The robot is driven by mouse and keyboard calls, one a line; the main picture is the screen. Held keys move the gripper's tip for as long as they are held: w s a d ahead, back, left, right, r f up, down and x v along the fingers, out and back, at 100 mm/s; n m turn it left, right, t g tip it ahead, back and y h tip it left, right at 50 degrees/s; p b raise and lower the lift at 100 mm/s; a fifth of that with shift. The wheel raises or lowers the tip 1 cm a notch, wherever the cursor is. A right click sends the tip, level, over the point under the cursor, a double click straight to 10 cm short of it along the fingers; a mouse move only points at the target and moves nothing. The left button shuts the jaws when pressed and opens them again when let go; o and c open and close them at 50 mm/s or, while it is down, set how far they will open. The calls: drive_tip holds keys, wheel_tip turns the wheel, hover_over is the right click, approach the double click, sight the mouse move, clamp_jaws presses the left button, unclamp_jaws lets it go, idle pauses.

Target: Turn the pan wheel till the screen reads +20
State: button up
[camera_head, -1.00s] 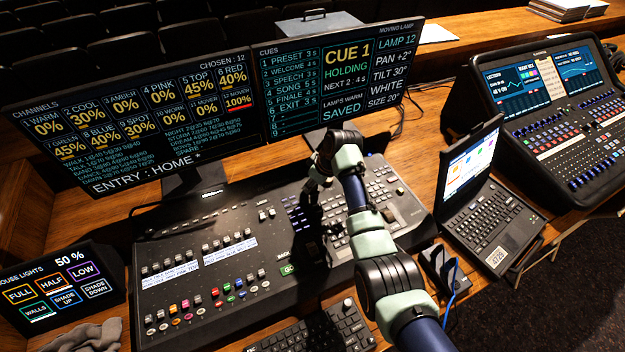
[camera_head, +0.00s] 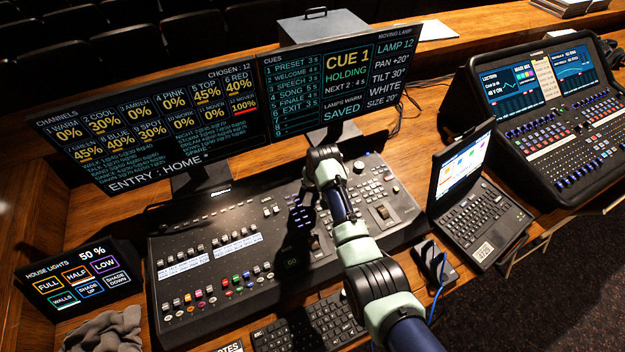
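The lighting desk (camera_head: 250,292) stands on the wooden counter. The right-hand monitor (camera_head: 352,70) above it appears to read PAN +20 in small text, with TILT 30° below and LAMP 12 above. My arm reaches over the desk from the lower right. My gripper (camera_head: 308,196) points down at the desk's middle, just below the wrist, dark and largely hidden by the arm and shadow. I cannot see its fingertips clearly or tell whether they are open. The pan wheel cannot be made out; the arm and shadow cover that area.
The left-hand monitor (camera_head: 165,125) stands behind the desk. A house lights touch panel (camera_head: 82,278) and a grey cloth (camera_head: 105,332) are at left. A keyboard (camera_head: 310,322) lies in front. A laptop (camera_head: 475,200) and a sound desk (camera_head: 555,120) stand to the right.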

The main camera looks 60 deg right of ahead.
idle(0.4)
drive_tip(key=o, duration=1.2)
drive_tip(key=shift+c, duration=0.2)
drive_tip(key=v, duration=1.2)
drive_tip(key=shift+w, duration=0.15)
